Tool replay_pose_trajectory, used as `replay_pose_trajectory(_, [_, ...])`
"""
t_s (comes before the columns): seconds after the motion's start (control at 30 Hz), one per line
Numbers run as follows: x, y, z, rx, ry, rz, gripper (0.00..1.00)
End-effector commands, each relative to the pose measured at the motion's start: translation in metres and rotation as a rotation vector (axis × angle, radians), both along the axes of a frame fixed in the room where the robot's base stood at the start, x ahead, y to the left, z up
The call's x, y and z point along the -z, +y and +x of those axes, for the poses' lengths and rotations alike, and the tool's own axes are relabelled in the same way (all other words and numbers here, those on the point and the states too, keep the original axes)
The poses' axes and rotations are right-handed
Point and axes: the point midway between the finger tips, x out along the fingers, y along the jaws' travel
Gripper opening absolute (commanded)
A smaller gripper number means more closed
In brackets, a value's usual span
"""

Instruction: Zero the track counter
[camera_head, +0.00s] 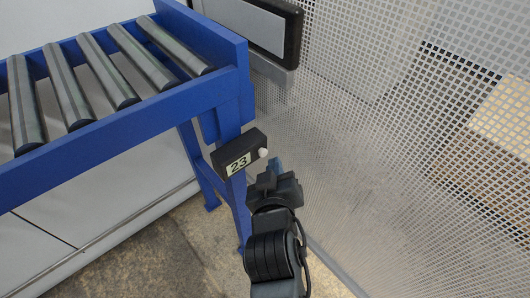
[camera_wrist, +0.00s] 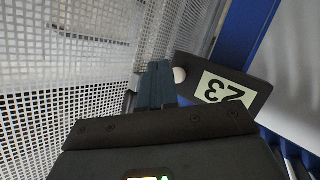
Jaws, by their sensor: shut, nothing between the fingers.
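The track counter (camera_head: 232,156) is a small black box on the leg of the blue roller track, with a pale display reading 23. A round white knob or button (camera_head: 263,153) sits at its right end. In the wrist view the counter (camera_wrist: 262,92) appears upside down at the right, with the white button (camera_wrist: 179,75) on its left end. My gripper (camera_head: 274,166) is shut and empty, just below and right of the button in the head view. In the wrist view its fingertips (camera_wrist: 157,70) are close beside the button; I cannot tell whether they touch it.
The blue roller track (camera_head: 130,125) with several metal rollers fills the upper left. A white perforated mesh panel (camera_head: 400,150) stands close on the right of my arm. A black-framed grey panel (camera_head: 255,25) is behind. Bare floor (camera_head: 150,265) shows below.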

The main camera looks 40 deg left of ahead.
Motion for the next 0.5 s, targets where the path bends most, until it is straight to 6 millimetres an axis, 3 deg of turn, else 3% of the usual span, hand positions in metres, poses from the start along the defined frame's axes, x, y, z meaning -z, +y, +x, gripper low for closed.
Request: replay_pose_trajectory(0.5, [0.0005, 0.0059, 0.0006, -0.001, -0.002, -0.001, 0.00])
